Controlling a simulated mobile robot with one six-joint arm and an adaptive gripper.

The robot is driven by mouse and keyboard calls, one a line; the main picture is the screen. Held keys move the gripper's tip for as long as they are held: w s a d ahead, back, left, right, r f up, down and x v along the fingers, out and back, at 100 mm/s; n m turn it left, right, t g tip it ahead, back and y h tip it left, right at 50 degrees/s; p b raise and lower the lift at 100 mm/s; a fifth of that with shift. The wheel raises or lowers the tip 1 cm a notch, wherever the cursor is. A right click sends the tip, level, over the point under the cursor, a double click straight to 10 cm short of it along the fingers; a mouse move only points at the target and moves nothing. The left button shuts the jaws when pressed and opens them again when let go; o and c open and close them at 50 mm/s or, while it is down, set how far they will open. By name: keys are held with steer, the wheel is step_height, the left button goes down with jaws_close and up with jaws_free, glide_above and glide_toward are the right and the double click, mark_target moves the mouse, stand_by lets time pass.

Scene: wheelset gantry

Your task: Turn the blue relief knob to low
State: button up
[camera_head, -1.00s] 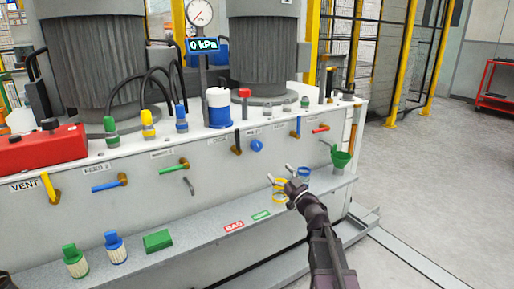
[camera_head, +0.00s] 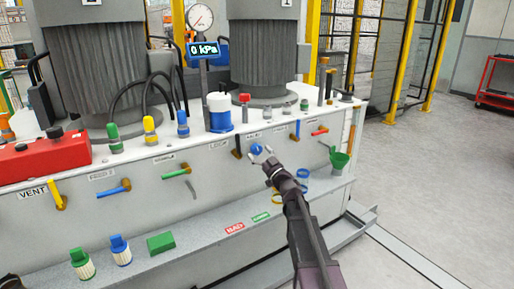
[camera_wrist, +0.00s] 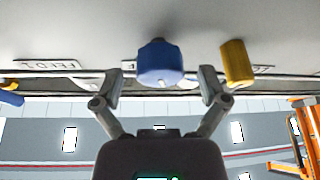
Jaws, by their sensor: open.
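The blue relief knob (camera_head: 257,148) sits on the grey front panel of the cabinet. In the wrist view the knob (camera_wrist: 160,62) shows large, with a small light mark on its near end. My gripper (camera_head: 263,157) is right in front of it in the head view and partly covers it. In the wrist view my gripper (camera_wrist: 162,82) is open, one finger on each side of the knob, with visible gaps. The knob's setting and any low mark cannot be read.
A brass valve fitting (camera_wrist: 237,63) stands close to my right finger in the wrist view. Several lever handles, such as a green one (camera_head: 177,173), line the panel.

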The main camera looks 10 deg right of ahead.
steer(key=shift+w+a+r, duration=0.25)
steer(key=shift+w+a, duration=0.05)
steer(key=shift+w, duration=0.25)
steer(key=c, duration=1.1)
steer(key=shift+c, duration=0.2)
steer(key=shift+r+n+y, duration=0.1)
steer(key=shift+n+y, duration=0.2)
steer(key=shift+n, duration=0.4)
steer(key=n+g+y+p, duration=0.1)
steer(key=n, duration=0.2)
steer(key=n+g+y+p, duration=0.1)
steer(key=n+g, duration=0.1)
steer(key=n, duration=0.1)
steer(key=shift+w+r, duration=0.1)
steer(key=n+g+p, duration=0.1)
steer(key=n, duration=0.2)
steer(key=n+g+p, duration=0.1)
steer(key=n, duration=0.2)
steer(key=shift+g+y+p, duration=0.3)
steer(key=shift+y+p, duration=0.1)
steer(key=shift+n+g+h+p, duration=0.5)
steer(key=shift+n+p, duration=0.45)
steer(key=shift+n, duration=1.15)
